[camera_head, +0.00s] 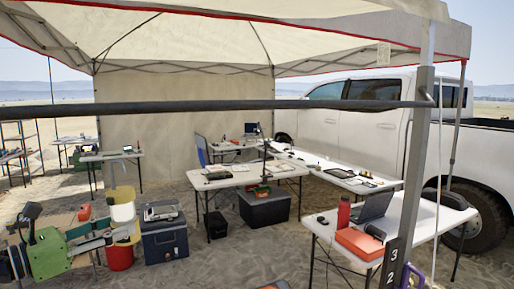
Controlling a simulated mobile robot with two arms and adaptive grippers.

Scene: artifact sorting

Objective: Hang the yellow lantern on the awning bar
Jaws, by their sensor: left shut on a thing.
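The yellow lantern (122,196), with a pale middle band, is upright at the left in the head view. My left gripper (112,238) comes in from the left and is shut on the lantern's lower part; the fingers hide some of it. The awning bar (220,107) is a dark horizontal bar across the view, above the lantern and apart from it. It meets the metal post at the right.
A red bucket (120,257) shows below the lantern, and a blue-grey cooler (165,239) stands to its right. A metal post (414,160) rises at the right. A white table (405,215) holds a red bottle (343,212) and an orange box (359,243). Sand lies open at centre front.

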